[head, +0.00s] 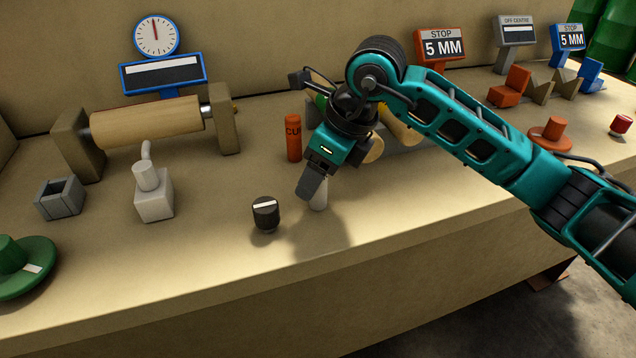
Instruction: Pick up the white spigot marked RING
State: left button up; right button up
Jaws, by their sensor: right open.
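A white cylinder (319,197) stands on the bench near its front edge, mostly hidden behind the fingers of my right gripper. It looks like the white spigot, but no RING marking shows from here. My right gripper (311,188) points down at it, with its fingers at the cylinder's upper part; I cannot tell whether they touch it. The gripper is open. An orange spigot (293,138) with dark letters starting "CU" stands just behind and left of the gripper. My left gripper is not in view.
A black knob (265,214) with a white bar stands close left of the gripper. A pale grey block with a post (153,195), a grey open box (59,199) and a wooden roller (147,123) lie further left. The front bench strip is mostly clear.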

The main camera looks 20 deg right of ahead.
jog(key=shift+c, duration=0.3)
grip_shut()
dwell(0.3)
jog(key=shift+r, duration=0.15)
